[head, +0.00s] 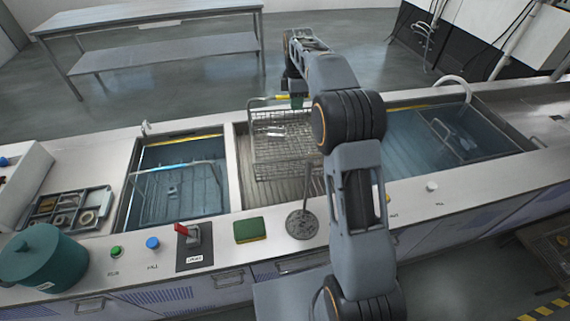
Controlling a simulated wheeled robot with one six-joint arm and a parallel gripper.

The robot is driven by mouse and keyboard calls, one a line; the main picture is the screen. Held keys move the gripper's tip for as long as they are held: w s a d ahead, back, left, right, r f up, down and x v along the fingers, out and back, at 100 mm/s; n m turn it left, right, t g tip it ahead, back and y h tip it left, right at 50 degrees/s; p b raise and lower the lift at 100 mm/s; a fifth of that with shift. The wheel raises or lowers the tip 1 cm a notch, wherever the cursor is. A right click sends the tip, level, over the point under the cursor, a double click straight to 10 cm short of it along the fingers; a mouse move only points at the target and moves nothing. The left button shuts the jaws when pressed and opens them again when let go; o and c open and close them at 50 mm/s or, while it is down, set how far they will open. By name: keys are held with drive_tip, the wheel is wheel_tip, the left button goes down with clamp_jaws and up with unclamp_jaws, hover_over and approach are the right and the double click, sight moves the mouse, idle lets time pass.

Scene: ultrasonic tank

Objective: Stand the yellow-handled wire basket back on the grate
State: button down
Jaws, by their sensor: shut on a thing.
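The yellow-handled wire basket (268,150) is over the middle bay, with small items inside it. My gripper (296,101) is at the far side of the basket, shut on its yellow handle; my arm hides part of the grip and the basket's right edge. The grate (290,190) is the slatted floor of the middle bay and shows below and in front of the basket. I cannot tell whether the basket's underside touches the grate.
A left tank (180,200) holds a blue-handled basket (200,168). A right tank (410,150) holds another basket (455,140). On the front ledge are a red-lever switch (192,240), a sponge (250,230) and a round-based stand (302,224). A teal pot (42,262) stands at left.

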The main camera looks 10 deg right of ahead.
wheel_tip(320, 180, down, 10)
drive_tip(key=a+n+p, duration=0.1)
drive_tip(key=a, duration=0.1)
drive_tip(key=shift+w, duration=0.4)
drive_tip(key=c, duration=1.1)
unclamp_jaws()
